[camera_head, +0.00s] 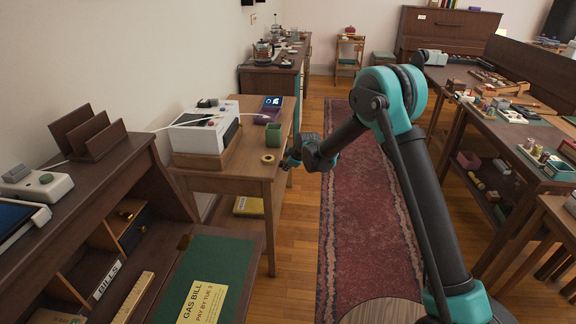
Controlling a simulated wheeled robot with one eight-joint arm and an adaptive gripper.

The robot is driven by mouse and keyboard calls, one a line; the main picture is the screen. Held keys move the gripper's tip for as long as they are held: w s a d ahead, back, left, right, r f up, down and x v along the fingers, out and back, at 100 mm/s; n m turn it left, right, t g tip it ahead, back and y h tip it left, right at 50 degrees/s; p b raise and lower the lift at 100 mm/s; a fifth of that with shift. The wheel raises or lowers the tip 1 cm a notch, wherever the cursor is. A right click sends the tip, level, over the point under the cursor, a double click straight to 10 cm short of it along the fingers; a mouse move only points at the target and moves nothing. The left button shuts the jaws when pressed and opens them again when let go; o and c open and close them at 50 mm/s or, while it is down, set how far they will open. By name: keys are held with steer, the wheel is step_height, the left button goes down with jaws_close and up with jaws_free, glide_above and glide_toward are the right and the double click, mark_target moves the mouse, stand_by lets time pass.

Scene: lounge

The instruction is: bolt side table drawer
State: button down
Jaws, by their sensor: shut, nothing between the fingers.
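A light wooden side table (222,184) stands against the wall left of centre. A drawer front or bolt on it cannot be made out from here; its side facing the rug is seen edge-on and partly behind my gripper. My gripper (288,163) is at the table's right edge, near the height of its top, pointing left. It looks shut and empty. Whether it touches the table cannot be told.
A dark desk (130,165) with a green writing surface is at near left. A cluttered workbench (500,130) stands right. The red rug (365,220) between is clear.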

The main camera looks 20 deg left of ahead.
mark_target(282, 164)
steer(key=w+a+f, duration=0.3)
steer(key=w+f, duration=0.1)
steer(key=w, duration=0.2)
steer(key=shift+a+f, duration=0.2)
steer(key=shift+a, duration=0.05)
steer(key=w, duration=0.2)
steer(key=w+a, duration=0.1)
steer(key=w, duration=0.1)
stand_by(0.3)
